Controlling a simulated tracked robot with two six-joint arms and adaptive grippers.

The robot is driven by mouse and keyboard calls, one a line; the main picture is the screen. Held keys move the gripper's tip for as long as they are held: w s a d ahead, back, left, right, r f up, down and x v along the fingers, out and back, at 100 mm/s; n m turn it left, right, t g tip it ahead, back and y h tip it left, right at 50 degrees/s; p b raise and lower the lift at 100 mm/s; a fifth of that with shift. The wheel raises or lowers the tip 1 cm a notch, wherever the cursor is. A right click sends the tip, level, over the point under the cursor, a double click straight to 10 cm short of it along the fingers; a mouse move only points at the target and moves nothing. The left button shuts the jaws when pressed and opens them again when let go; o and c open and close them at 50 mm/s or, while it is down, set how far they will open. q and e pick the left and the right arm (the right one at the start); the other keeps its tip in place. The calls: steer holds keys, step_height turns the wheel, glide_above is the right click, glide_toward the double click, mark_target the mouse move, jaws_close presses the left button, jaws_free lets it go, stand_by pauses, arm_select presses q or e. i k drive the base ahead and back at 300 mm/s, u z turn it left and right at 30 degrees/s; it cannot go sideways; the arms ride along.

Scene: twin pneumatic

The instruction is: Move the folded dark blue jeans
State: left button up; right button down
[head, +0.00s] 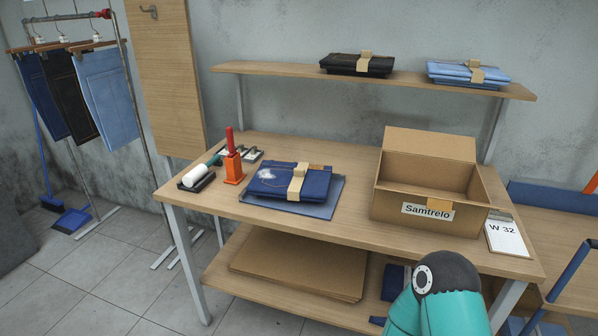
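The folded dark blue jeans (268,179) lie on a grey-blue mat (327,203) on the table. A tan paper band (299,178) wraps around them, and a whitish patch shows on their left part. An open cardboard box (392,208) with a label reading "Samtrelo" stands to the right of the jeans, and its inside looks empty. A teal part of my arm shows at the bottom right. Neither of my grippers is in view.
An orange holder (233,167) with a red handle and a white roller (194,178) stand left of the jeans. A "W 32" card (506,236) lies right of the box. A shelf (284,71) above holds black jeans (345,65) and light blue jeans (450,71).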

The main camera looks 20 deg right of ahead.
mark_target(305, 182)
steer(key=z, duration=0.1)
steer(key=i, duration=1)
steer(key=u, duration=0.1)
